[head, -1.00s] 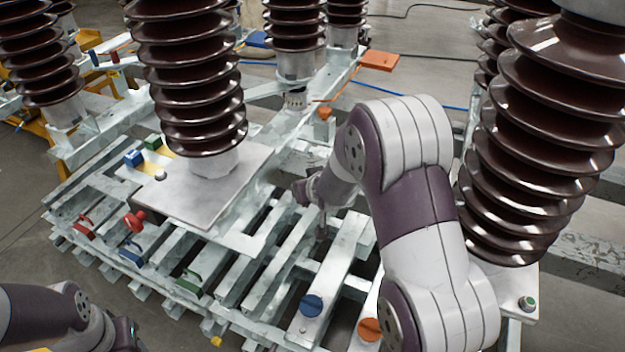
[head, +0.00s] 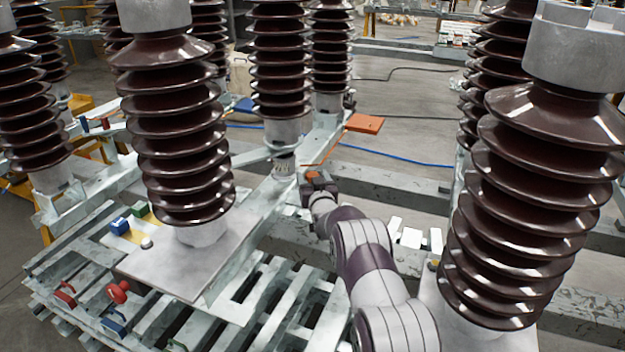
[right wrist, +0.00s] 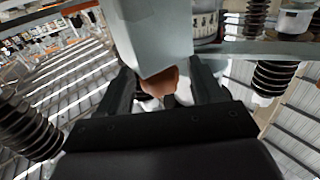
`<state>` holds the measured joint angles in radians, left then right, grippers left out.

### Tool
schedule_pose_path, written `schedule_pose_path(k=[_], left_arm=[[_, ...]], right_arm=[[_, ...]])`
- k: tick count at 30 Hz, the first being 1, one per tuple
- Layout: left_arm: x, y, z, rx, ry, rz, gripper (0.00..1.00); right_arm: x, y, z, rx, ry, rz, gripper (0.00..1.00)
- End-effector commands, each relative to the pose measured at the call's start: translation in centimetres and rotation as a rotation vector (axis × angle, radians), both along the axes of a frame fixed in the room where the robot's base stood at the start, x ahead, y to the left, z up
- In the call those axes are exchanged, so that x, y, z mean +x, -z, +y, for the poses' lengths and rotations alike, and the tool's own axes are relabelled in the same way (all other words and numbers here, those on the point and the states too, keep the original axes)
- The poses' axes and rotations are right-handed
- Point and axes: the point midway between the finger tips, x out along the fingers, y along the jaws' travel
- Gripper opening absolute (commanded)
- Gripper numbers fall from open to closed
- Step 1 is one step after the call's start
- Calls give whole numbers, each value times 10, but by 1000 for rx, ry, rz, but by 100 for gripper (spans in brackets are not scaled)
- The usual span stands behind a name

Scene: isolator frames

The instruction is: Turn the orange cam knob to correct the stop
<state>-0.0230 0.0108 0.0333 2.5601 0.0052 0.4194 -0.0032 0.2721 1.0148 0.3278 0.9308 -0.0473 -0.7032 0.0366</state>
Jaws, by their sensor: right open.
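The orange cam knob (head: 312,175) sits at the far part of the pale metal frame, below a dark ribbed insulator, and is partly hidden by my right gripper (head: 319,184). In the right wrist view the orange knob (right wrist: 160,82) shows between the two dark fingers of my right gripper (right wrist: 165,88), partly covered by a pale metal block (right wrist: 152,38). The fingers are open, one on each side of the knob. I cannot tell whether they touch it. My left gripper is not in view.
Tall brown ribbed insulators (head: 178,130) stand around the arm, with a large one (head: 540,190) close on the right. A red knob (head: 118,291) and blue and green blocks are on the left of the slatted frame. An orange plate (head: 363,122) lies beyond the knob.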

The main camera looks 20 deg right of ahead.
Motion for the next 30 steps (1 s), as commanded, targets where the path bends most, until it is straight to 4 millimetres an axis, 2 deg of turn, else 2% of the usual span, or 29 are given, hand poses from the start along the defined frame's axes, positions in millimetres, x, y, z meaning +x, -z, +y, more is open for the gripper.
schedule_pose_path(k=[10,11,15,23,30], left_arm=[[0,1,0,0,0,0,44],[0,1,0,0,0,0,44],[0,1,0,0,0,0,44],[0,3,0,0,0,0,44],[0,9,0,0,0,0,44]], right_arm=[[6,0,-1,0,0,0,66],[6,0,-1,0,0,1,60],[6,0,-1,0,0,0,15],[5,1,-2,-1,-18,0,15],[5,1,-3,-3,-131,0,15]])
